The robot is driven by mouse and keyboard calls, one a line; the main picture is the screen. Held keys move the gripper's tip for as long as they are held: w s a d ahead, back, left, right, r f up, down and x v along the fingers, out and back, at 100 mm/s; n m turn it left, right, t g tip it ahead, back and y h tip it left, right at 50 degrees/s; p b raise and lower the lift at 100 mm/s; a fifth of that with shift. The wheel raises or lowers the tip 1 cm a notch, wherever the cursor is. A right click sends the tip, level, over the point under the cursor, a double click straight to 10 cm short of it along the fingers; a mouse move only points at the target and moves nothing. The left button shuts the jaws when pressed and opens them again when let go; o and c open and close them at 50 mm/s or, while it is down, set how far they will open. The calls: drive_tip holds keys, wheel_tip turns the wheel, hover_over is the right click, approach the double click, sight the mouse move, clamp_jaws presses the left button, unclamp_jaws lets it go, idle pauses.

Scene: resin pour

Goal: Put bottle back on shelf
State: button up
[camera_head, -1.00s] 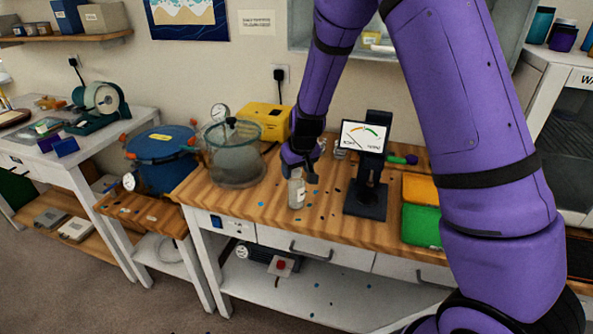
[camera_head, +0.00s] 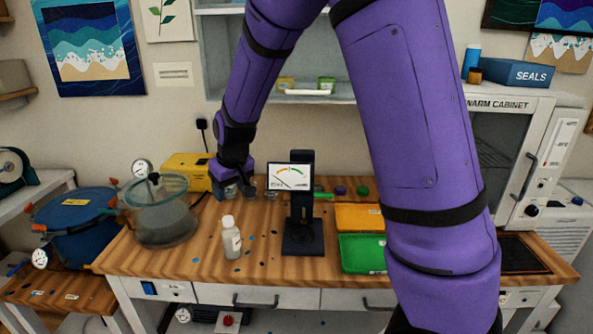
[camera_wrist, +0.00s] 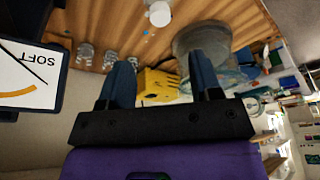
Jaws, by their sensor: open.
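A translucent white bottle (camera_head: 231,243) with a white cap stands upright on the wooden bench, left of the black gauge stand. Its round white cap also shows at the top of the wrist view (camera_wrist: 158,13). My gripper (camera_head: 236,190) is behind and above the bottle, apart from it, beside the yellow box. In the wrist view, its two blue fingers (camera_wrist: 160,78) are spread with nothing between them. A grey wall shelf (camera_head: 345,99) at the back holds a few small containers; the arm hides part of it.
The gauge stand (camera_head: 303,225) rises right of the bottle. A clear lidded chamber (camera_head: 162,220) stands left, with a yellow box (camera_head: 188,170) behind. Small glass jars (camera_wrist: 85,55) stand near the gripper. Orange (camera_head: 358,217) and green (camera_head: 361,253) trays lie right. Bench in front of the bottle is clear.

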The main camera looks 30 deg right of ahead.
drive_tip(key=s+d+r, duration=0.2)
drive_tip(key=s+r, duration=0.4)
drive_tip(key=s, duration=0.4)
drive_tip(key=s+d+r+m+t, duration=0.1)
drive_tip(key=s+d+r, duration=0.1)
drive_tip(key=s+r, duration=0.4)
drive_tip(key=s+d+r, duration=0.3)
drive_tip(key=s+r, duration=0.3)
drive_tip(key=s, duration=0.9)
drive_tip(key=shift+r+m+t+h, duration=0.2)
drive_tip(key=shift+m+t+h, duration=0.1)
drive_tip(key=shift+m+t, duration=0.1)
drive_tip(key=shift+o, duration=0.4)
drive_tip(key=shift+s, duration=0.35)
